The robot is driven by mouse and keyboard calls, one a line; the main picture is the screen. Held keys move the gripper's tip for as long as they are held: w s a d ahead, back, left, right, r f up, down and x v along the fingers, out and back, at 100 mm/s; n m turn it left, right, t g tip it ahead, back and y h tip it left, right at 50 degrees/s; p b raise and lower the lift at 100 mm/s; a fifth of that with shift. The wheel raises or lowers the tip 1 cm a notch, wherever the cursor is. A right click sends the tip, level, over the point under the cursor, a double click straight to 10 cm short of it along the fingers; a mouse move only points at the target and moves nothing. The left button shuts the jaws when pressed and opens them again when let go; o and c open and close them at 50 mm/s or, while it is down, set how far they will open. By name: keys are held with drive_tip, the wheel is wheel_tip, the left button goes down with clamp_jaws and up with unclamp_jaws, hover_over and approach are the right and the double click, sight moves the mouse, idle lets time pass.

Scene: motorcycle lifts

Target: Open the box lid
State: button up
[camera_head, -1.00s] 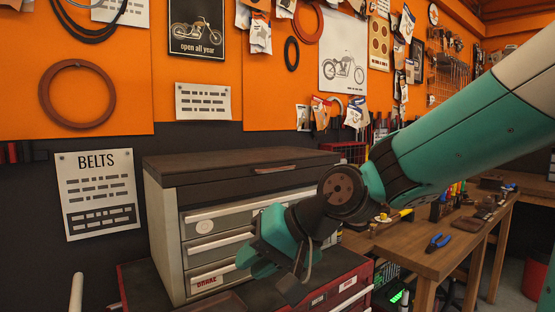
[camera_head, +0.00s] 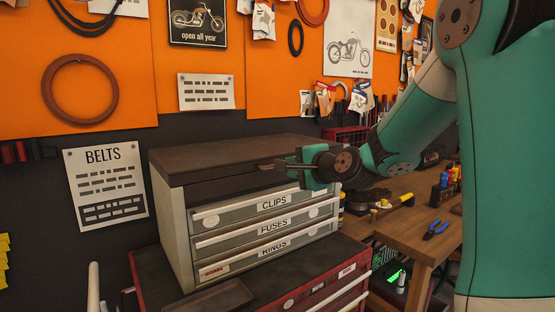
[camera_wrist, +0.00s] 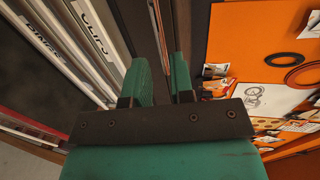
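The box (camera_head: 172,215) is a grey chest with drawers labelled CLIPS, FUSES and RINGS. Its dark brown lid (camera_head: 225,157) is down. The lid's handle (camera_head: 268,166) is on the upper front, partly hidden by my gripper. My gripper (camera_head: 284,167) is at the lid's front, right at the handle. In the wrist view its two green fingers (camera_wrist: 162,78) stand apart, with the lid's front edge running beyond the gap. I cannot tell whether the fingers touch the handle.
The box stands on a red cabinet (camera_head: 345,272) with a dark tray (camera_head: 222,297) at its front. A wooden workbench (camera_head: 415,250) with pliers (camera_head: 436,229) and other tools is at the right. An orange wall (camera_head: 190,115) with posters is behind.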

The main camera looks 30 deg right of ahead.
drive_tip(key=p+x, duration=0.2)
drive_tip(key=x, duration=0.5)
drive_tip(key=shift+w, duration=0.2)
clamp_jaws()
